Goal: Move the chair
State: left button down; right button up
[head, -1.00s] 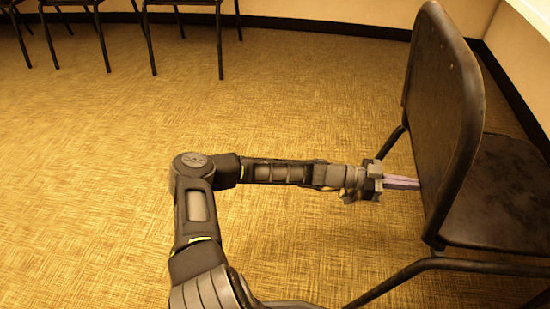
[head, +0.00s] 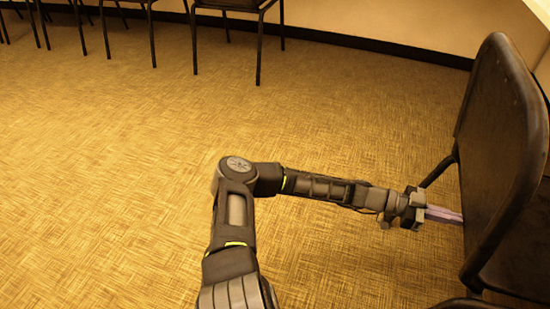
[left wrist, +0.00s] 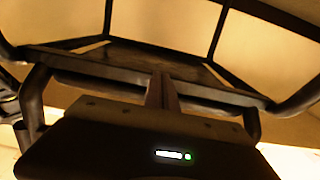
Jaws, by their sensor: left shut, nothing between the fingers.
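A dark chair (head: 497,140) with a scuffed backrest stands at the right edge of the head view, its seat partly cut off. My left arm reaches right, and my left gripper (head: 445,214) is shut with nothing between its fingers. Its fingertips are at the lower part of the backrest; I cannot tell whether they touch it. In the left wrist view the shut fingers (left wrist: 162,92) point at the chair's dark frame and seat edge (left wrist: 75,62). My right gripper is not in view.
Several other dark chairs (head: 238,6) stand along the back wall, with only their lower parts showing. A dark baseboard (head: 400,52) runs along the wall. The woven tan carpet (head: 120,180) is clear in the middle and left.

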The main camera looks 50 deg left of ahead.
pick_arm(q)
jog(key=shift+d, duration=0.1)
jog(key=p+v, duration=0.1)
jog(key=v, duration=0.9)
jog(key=shift+r, duration=0.2)
